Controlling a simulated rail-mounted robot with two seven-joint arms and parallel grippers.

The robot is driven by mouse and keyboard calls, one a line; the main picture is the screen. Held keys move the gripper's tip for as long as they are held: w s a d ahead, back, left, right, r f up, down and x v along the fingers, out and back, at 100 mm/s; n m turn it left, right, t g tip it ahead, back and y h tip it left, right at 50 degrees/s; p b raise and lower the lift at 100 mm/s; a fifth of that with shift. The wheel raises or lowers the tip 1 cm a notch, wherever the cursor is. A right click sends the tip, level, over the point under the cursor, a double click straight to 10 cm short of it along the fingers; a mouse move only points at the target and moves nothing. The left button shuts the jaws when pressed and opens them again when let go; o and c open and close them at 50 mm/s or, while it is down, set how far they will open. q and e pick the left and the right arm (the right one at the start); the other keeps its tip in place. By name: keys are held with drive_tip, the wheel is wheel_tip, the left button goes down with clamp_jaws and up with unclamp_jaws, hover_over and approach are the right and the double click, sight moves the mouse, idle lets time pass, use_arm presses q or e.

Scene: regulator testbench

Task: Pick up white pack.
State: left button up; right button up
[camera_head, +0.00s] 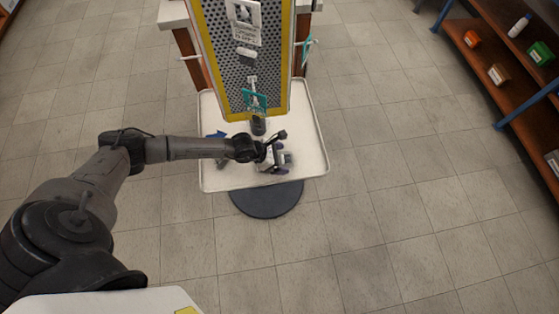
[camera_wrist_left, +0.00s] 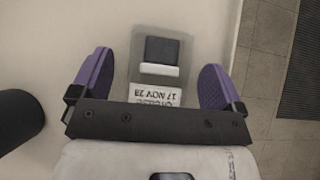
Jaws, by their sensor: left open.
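A flat, pale grey-white pack (camera_wrist_left: 163,58) lies on the white tray table in the left wrist view. It has a dark square, a white strip and a white label with printed date text; my gripper body hides its near end. My left gripper (camera_wrist_left: 158,80) is open, with one purple finger on each side of the pack and a gap to both edges. In the head view my left gripper (camera_head: 279,158) is low over the tray table, and the pack is mostly hidden by it. My right gripper is in neither view.
The white tray table (camera_head: 312,160) has a raised rim. A perforated panel with a yellow frame (camera_head: 204,60) stands behind it. A dark cylinder (camera_wrist_left: 17,118) is left of the gripper in the wrist view. Shelves (camera_head: 492,55) with small items stand at right.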

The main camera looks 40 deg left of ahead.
use_arm(q)
drive_tip(key=shift+c, duration=0.3)
drive_tip(key=c, duration=0.9)
drive_tip(key=shift+c, duration=0.2)
drive_tip(key=shift+r, duration=0.15)
